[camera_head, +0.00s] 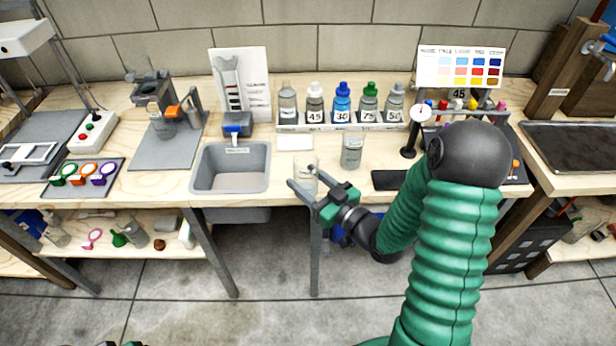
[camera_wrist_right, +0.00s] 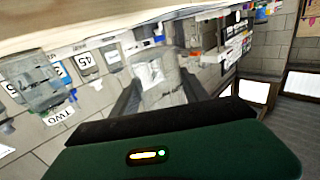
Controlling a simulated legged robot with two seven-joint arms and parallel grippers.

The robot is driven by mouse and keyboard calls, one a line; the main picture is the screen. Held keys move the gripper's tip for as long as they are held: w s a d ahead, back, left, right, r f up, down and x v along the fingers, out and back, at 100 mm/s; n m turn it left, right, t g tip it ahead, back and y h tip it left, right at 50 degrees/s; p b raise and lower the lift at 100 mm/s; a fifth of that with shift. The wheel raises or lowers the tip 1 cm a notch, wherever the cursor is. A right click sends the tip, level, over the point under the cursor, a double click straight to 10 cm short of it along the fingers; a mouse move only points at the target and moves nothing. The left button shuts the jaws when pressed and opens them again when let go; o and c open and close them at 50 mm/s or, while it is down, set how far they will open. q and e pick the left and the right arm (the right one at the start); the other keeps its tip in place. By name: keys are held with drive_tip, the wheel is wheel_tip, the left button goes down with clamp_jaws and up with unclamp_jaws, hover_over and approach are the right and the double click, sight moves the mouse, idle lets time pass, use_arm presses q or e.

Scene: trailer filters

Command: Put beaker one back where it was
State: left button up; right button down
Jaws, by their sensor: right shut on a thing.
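A clear beaker (camera_head: 306,168) with a pale label is between the fingers of my right gripper (camera_head: 308,186), at the table's front edge just right of the sink. In the right wrist view the beaker (camera_wrist_right: 160,78) shows between both fingers; I cannot read its label. My right gripper is shut on it. I cannot tell whether the beaker touches the table. A second clear beaker (camera_head: 352,150) stands upright to the right; its label reads TWO in the wrist view (camera_wrist_right: 58,117). Only dark and green bits of my left gripper (camera_head: 120,343) show at the bottom edge.
A grey sink (camera_head: 230,168) with a blue-topped tap (camera_head: 238,130) lies left. A white pad (camera_head: 294,142) lies behind the held beaker. Several numbered bottles (camera_head: 342,104) stand in a rack at the back. A dial gauge stand (camera_head: 412,140) and black pad (camera_head: 388,180) are right.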

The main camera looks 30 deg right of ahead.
sight(303, 164)
drive_tip(key=w, duration=0.1)
drive_tip(key=w+d, duration=0.1)
drive_tip(key=w, duration=0.1)
drive_tip(key=w+d, duration=0.1)
drive_tip(key=w, duration=0.1)
drive_tip(key=w+d, duration=0.2)
drive_tip(key=w+d+f, duration=0.1)
drive_tip(key=w+d, duration=0.1)
drive_tip(key=shift+w+d, duration=0.15)
drive_tip(key=f+b, duration=0.1)
drive_tip(key=f, duration=0.2)
drive_tip(key=shift+a+f+b, duration=0.1)
drive_tip(key=shift+a+b, duration=0.2)
drive_tip(key=shift+b, duration=0.05)
drive_tip(key=shift+a, duration=0.1)
use_arm(q)
drive_tip(key=f, duration=0.1)
drive_tip(key=a+f, duration=0.1)
drive_tip(key=f, duration=0.1)
drive_tip(key=shift+f, duration=0.2)
use_arm(e)
drive_tip(key=c, duration=1)
unclamp_jaws()
drive_tip(key=shift+f, duration=0.1)
drive_tip(key=o, duration=0.4)
use_arm(q)
drive_tip(key=shift+d, duration=0.2)
use_arm(e)
drive_tip(key=shift+o, duration=0.2)
